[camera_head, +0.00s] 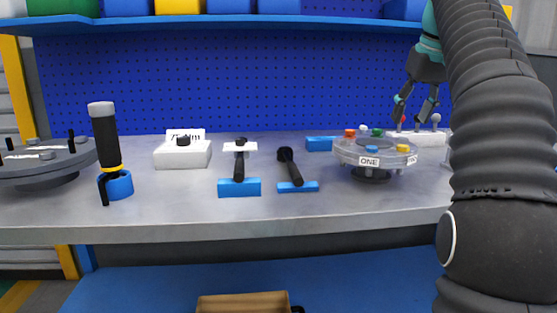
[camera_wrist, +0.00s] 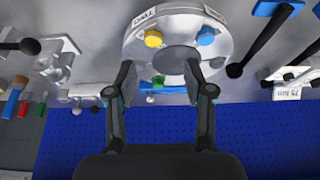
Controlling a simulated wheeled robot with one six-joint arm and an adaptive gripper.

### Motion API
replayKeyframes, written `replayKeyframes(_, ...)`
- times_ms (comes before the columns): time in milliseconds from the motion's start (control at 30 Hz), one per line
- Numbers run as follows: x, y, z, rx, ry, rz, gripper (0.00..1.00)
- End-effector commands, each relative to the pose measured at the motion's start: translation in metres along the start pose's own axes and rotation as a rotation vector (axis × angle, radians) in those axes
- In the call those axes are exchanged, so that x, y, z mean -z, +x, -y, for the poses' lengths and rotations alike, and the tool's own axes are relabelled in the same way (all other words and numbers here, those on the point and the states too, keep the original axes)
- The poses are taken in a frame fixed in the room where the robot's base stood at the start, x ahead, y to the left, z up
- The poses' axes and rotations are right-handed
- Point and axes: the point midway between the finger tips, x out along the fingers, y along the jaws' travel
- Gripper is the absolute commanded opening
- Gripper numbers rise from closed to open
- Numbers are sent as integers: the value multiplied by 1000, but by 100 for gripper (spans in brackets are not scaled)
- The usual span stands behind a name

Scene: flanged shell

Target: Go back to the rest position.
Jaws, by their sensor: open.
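My gripper (camera_head: 411,115) is at the right of the head view, pointing down behind the round grey flanged shell (camera_head: 350,152). Its two fingers are apart with nothing between them. The wrist view also shows my gripper (camera_wrist: 159,68) open, with the flanged shell (camera_wrist: 135,48) beyond the fingertips. The shell bears a "ONE" label in the head view and a "TWO" label in the wrist view. Coloured caps sit on its rim, among them a yellow cap (camera_wrist: 153,39) and a blue cap (camera_wrist: 206,36). I cannot tell the exact gap between fingertips and shell.
On the bench (camera_head: 300,220) stand a black-handled tool in a blue holder (camera_head: 119,186), a white box (camera_head: 182,155), two black-handled tools on blue stands (camera_head: 239,188) (camera_head: 298,187), and a dark round plate (camera_head: 40,172) at left. A blue pegboard (camera_head: 230,85) and shelf (camera_head: 220,25) are behind.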

Motion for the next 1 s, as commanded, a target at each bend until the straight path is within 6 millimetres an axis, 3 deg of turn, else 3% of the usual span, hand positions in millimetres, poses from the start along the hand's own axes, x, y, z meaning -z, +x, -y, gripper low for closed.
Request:
replayKeyframes(267,-33,8,46,-2,22,-16,53)
replayKeyframes(467,-73,27,77,-7,35,-31,53)
replayKeyframes(767,-155,72,118,-15,43,-52,53)
replayKeyframes(1000,-236,122,143,-17,38,-70,53)
